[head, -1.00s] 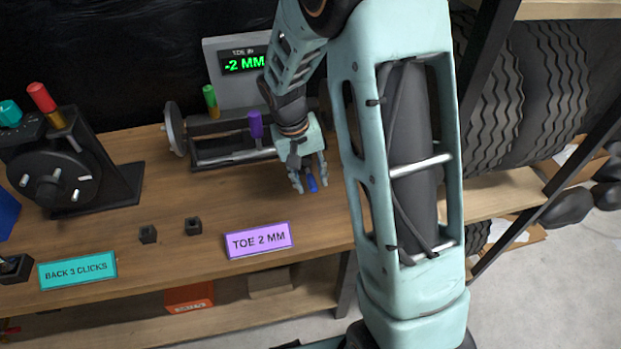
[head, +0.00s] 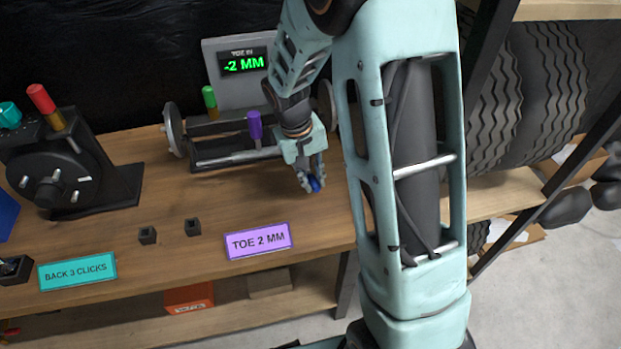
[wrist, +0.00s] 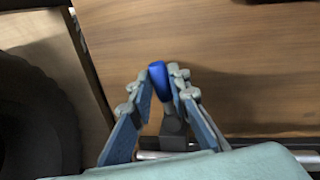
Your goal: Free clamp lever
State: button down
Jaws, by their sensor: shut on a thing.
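The clamp lever (wrist: 158,78) has a blue handle on a dark base, seen in the wrist view between my fingers. In the head view its blue handle (head: 315,184) shows at my fingertips, near the right end of the bench. My gripper (head: 312,180) points down over the bench and is shut on the blue handle. In the wrist view my gripper (wrist: 160,90) has a finger on each side of the handle. The lever's base is hidden by my gripper in the head view.
The toe rig carries a purple handle (head: 255,127), a green handle (head: 210,100) and a display (head: 244,63) reading -2 MM. Tyres (head: 555,100) stand at the right.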

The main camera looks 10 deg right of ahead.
jog(key=d+n, duration=0.1)
jog(key=d+n+p, duration=0.1)
jog(key=n, duration=0.1)
jog(key=shift+w+r+t, duration=0.15)
jog(key=shift+w+t, duration=0.05)
jog(key=shift+t, duration=0.1)
jog(key=n, duration=0.1)
jog(key=d+n+p, duration=0.1)
jog(key=n, duration=0.1)
jog(key=shift+w+d+t, duration=0.25)
jog(key=shift+w+t, duration=0.05)
jog(key=shift+w, duration=0.05)
jog(key=n+p, duration=0.1)
jog(key=w+d+n+y+p, duration=0.1)
jog(key=n+p, duration=0.1)
jog(key=shift+w+d, duration=0.15)
jog(key=shift+d, duration=0.1)
jog(key=shift+w+d+n+t+p, duration=0.2)
jog(key=shift+w+n+p, duration=0.25)
jog(key=shift+n+p, duration=0.35)
jog(key=shift+w+d+n+t+p, duration=0.15)
jog(key=shift+w+n+p, duration=0.3)
jog(key=shift+n, duration=0.55)
jog(key=c, duration=1.8)
grip_release()
jog(key=shift+d, duration=0.1)
jog(key=v, duration=1.1)
jog(key=shift+s+d+r, duration=0.15)
jog(key=shift+r, duration=0.25)
